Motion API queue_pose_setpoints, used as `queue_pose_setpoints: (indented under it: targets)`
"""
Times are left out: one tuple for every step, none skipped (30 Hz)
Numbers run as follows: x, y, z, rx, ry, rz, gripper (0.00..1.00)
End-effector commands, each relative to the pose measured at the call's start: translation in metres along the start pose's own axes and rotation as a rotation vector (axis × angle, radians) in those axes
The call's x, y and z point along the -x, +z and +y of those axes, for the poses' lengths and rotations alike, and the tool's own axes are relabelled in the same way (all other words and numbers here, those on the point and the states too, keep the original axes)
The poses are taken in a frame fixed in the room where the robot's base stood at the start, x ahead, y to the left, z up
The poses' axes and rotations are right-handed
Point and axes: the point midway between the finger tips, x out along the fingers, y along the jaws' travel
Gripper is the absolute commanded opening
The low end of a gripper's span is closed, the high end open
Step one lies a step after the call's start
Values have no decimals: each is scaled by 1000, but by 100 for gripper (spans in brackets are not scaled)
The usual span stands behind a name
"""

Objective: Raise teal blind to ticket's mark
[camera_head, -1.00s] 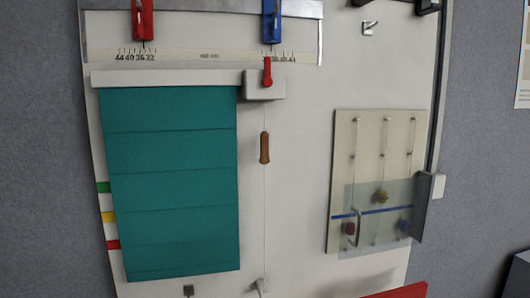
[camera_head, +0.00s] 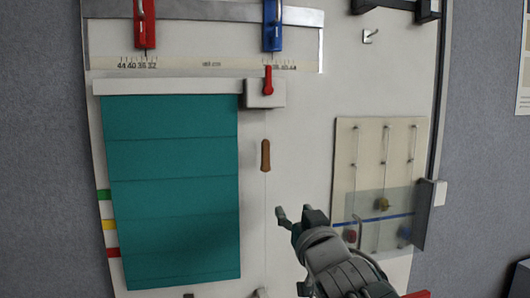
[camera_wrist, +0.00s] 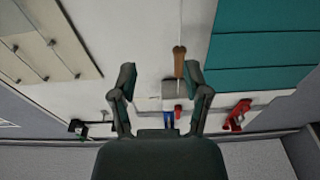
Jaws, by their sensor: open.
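The teal blind (camera_head: 175,200) hangs lowered on the white board, below a white headrail (camera_head: 165,87). Green (camera_head: 103,195), yellow (camera_head: 107,224) and red (camera_head: 112,252) marks line its left side; its bottom edge hangs below the red one. A brown wooden cord handle (camera_head: 265,155) hangs on a thin cord below a white box (camera_head: 265,94) with a red lever (camera_head: 267,80). My gripper (camera_head: 292,250) is open and empty, below and right of the handle. In the wrist view, upside down, the handle (camera_wrist: 179,61) shows ahead, near one fingertip of my gripper (camera_wrist: 160,74). I see no ticket.
Right of my gripper, a beige panel (camera_head: 345,145) has several rods and a clear cover (camera_head: 375,203). Above are a scale strip (camera_head: 210,64), red (camera_head: 144,25) and blue (camera_head: 272,25) sliders and a small hook (camera_head: 370,36). The board around the cord is clear.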

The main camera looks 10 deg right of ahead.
Motion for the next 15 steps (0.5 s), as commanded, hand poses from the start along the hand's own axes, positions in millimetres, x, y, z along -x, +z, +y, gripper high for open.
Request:
queue_pose_setpoints:
  targets:
    - [-7, -14, -2, -1, -27, 66, 61]
    - [-10, -22, -4, -3, -46, 106, 61]
    - [-13, -32, -7, -4, -71, 153, 61]
    - [-15, -38, -9, -5, -88, 183, 61]
    - [-16, -43, -11, -7, -103, 210, 61]
    - [-17, -49, -13, -7, -120, 237, 61]
    - [-17, -52, -14, -8, -130, 253, 61]
    - [-18, -54, -15, -9, -138, 266, 61]
    - [-18, -57, -16, -10, -145, 276, 61]
    - [-19, -58, -16, -10, -148, 281, 61]
    - [-20, -59, -17, -10, -150, 284, 61]
    - [-23, -60, -17, -11, -151, 284, 61]
    - [-26, -60, -18, -11, -151, 283, 61]
    - [-30, -61, -18, -10, -151, 283, 61]
    - [-35, -62, -19, -10, -151, 282, 61]
